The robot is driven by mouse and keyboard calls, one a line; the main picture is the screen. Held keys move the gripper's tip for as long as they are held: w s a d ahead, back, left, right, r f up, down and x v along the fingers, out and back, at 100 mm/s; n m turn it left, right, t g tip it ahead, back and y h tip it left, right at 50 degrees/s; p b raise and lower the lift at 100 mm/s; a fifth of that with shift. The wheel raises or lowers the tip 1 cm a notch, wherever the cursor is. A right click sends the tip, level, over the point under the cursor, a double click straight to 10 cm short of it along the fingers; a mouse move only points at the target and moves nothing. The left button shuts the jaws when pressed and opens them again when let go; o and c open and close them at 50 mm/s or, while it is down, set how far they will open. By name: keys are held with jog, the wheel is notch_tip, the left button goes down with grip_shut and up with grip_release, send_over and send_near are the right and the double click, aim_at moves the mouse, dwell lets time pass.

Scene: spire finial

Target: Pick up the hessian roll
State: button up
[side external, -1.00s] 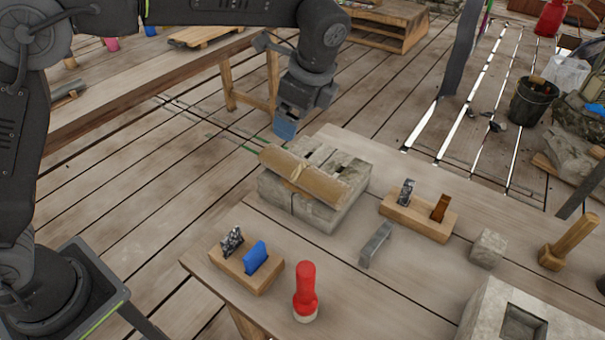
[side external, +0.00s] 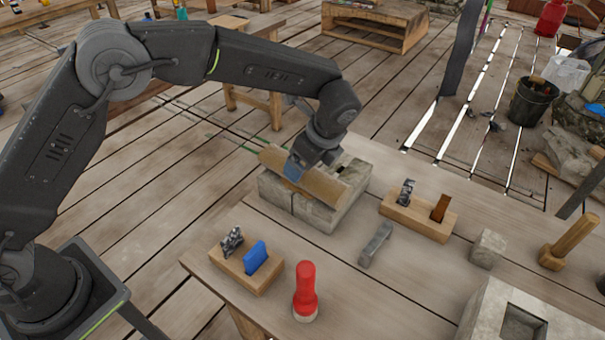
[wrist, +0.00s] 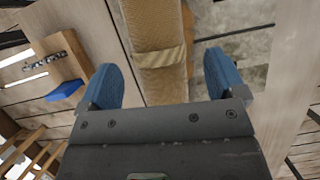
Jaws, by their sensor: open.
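The hessian roll (side external: 322,186) is a tan cylinder with a paler band round its middle. It lies on top of a grey stone block (side external: 312,217) on the bench. In the wrist view the roll (wrist: 160,72) runs up the picture between the two blue fingers, with the band (wrist: 162,57) just beyond the fingertips. My gripper (side external: 293,170) is down at the roll in the side view, its near finger overlapping the roll's middle. In the wrist view my gripper (wrist: 162,82) is open, with a gap between each finger and the roll.
On the bench (side external: 345,290) stand a wooden holder with a blue piece (side external: 255,257), a red-handled tool (side external: 306,288), a grey bar (side external: 376,244), a wooden plane (side external: 418,216), a small stone cube (side external: 488,248) and a mallet (side external: 568,241). A hollowed stone block (side external: 530,315) is at front right.

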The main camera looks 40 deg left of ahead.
jog(key=x, duration=0.5)
jog(key=shift+s, duration=0.15)
jog(key=shift+c, duration=0.3)
jog(key=shift+r, duration=0.1)
jog(key=c, duration=1.1)
